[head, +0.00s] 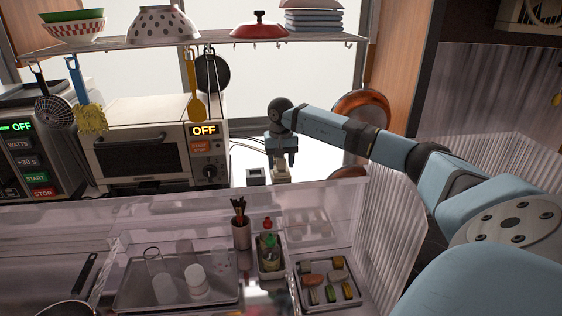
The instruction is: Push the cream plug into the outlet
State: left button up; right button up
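My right gripper (284,160) points straight down on the shelf ledge, right of the toaster oven. A small cream block, which looks like the cream plug (282,174), is directly below and between its fingertips. At this size I cannot tell whether the fingers clamp it or only straddle it. Just left of it stands a small pale box with a dark top (256,177), perhaps the outlet; a narrow gap separates the two. Thin dark cords (248,146) run behind the gripper. The plug's prongs and any socket holes are not visible. My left gripper is not in view.
The toaster oven (140,153) stands close on the left, with a microwave (30,150) beyond it. A hanging rack (120,43) with bowls spans above. A copper pan (362,112) leans behind my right arm. Below are a utensil cup (241,233) and a sponge tray (327,300).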

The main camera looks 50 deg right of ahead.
jog(key=shift+r, duration=0.15)
notch_tip(320, 180, up, 14)
jog(key=shift+f+b, duration=0.2)
jog(key=shift+b, duration=0.4)
dwell(0.6)
